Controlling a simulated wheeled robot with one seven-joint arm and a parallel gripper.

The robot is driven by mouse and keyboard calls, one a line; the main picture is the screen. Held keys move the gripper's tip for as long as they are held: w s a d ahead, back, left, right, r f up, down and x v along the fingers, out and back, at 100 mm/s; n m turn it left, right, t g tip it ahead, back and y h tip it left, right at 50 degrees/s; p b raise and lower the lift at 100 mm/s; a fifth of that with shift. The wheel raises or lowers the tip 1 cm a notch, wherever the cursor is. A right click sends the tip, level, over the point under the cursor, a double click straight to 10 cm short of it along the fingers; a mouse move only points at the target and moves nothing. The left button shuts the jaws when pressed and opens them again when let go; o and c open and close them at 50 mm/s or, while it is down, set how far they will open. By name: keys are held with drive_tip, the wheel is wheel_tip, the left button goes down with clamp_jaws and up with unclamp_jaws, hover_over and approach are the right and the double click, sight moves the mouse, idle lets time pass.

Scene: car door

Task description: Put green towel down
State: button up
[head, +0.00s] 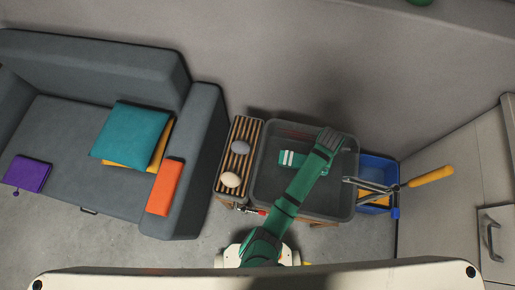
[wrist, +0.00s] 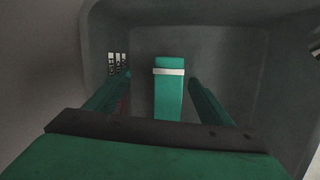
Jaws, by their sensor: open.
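A green towel (wrist: 168,95) with a white band lies in the grey tub (wrist: 265,70), in the middle of the wrist view. In the head view the green towel (head: 288,158) shows in the tub (head: 262,185), left of my forearm. My gripper (wrist: 160,79) is open, with one finger on each side of the towel and visible gaps between. I cannot tell how high the fingers are above the tub floor. In the head view my arm's end (head: 330,140) is over the tub, and the fingers are hidden under it.
A slatted rack (head: 240,150) with two pale rounded objects stands left of the tub. A grey sofa (head: 60,120) with cushions is further left. A blue bucket (head: 378,165) with a yellow-handled tool (head: 430,176) stands right of the tub. A wall is behind.

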drive_tip(key=s+d+r+m+t+h, duration=0.2)
drive_tip(key=s+d+r+t+h, duration=0.2)
drive_tip(key=r+t, duration=0.1)
drive_tip(key=s+a+r+m+t+y, duration=0.2)
drive_tip(key=s+a+r, duration=0.4)
drive_tip(key=a, duration=0.5)
drive_tip(key=s+a+r+m+t+y, duration=0.2)
drive_tip(key=s+a+r+m+t, duration=0.2)
drive_tip(key=a+r, duration=0.4)
drive_tip(key=s+a+r+m+t+y, duration=0.3)
drive_tip(key=s+a+r+m, duration=0.2)
drive_tip(key=a, duration=1)
drive_tip(key=s+r, duration=0.2)
drive_tip(key=s, duration=0.2)
drive_tip(key=shift+m, duration=0.3)
drive_tip(key=shift+a, duration=0.1)
